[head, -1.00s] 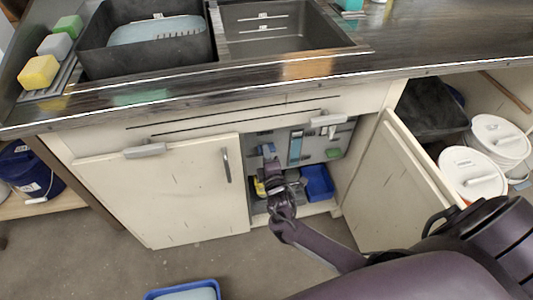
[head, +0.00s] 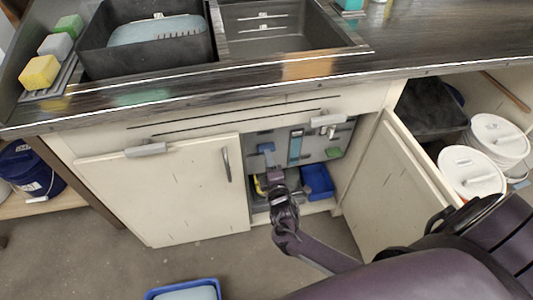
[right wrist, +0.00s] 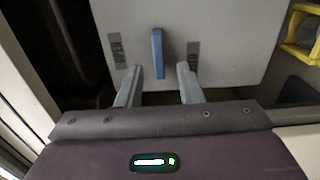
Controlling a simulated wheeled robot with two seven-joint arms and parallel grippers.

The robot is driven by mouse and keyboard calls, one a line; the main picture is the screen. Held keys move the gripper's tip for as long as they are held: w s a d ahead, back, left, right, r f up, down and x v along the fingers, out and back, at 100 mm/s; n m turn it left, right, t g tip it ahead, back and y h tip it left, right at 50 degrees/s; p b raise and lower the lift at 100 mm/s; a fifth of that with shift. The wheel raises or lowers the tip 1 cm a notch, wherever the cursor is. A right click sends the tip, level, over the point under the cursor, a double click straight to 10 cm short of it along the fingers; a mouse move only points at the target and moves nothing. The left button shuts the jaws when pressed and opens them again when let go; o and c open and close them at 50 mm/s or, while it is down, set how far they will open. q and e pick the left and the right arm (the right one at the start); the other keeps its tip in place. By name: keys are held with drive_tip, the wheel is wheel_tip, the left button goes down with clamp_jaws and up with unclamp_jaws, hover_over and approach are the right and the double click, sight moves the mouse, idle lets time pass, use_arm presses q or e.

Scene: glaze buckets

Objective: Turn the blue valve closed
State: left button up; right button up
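The blue valve (head: 266,147) is on a grey panel inside the open cabinet under the sink. In the right wrist view its blue handle (right wrist: 158,52) is a narrow bar, close to upright in the picture, between two dark labels; the left one (right wrist: 119,50) seems to read OPEN, the right one (right wrist: 193,54) is hard to read. My right gripper (right wrist: 160,84) is open, its two fingers apart below the handle, with nothing seen between them. In the head view the right gripper (head: 272,168) is just below the valve. My left gripper is not in view.
A blue bin (head: 318,182) stands right of my right gripper in the cabinet. The right door (head: 390,185) is swung open; the left door (head: 165,195) is shut. A yellow object (right wrist: 302,35) shows at the right in the wrist view. White-lidded buckets (head: 472,172) stand at the right.

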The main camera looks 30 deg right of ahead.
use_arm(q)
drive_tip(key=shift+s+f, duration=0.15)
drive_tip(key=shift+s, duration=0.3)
use_arm(e)
drive_tip(key=v, duration=0.4)
drive_tip(key=shift+s, duration=0.15)
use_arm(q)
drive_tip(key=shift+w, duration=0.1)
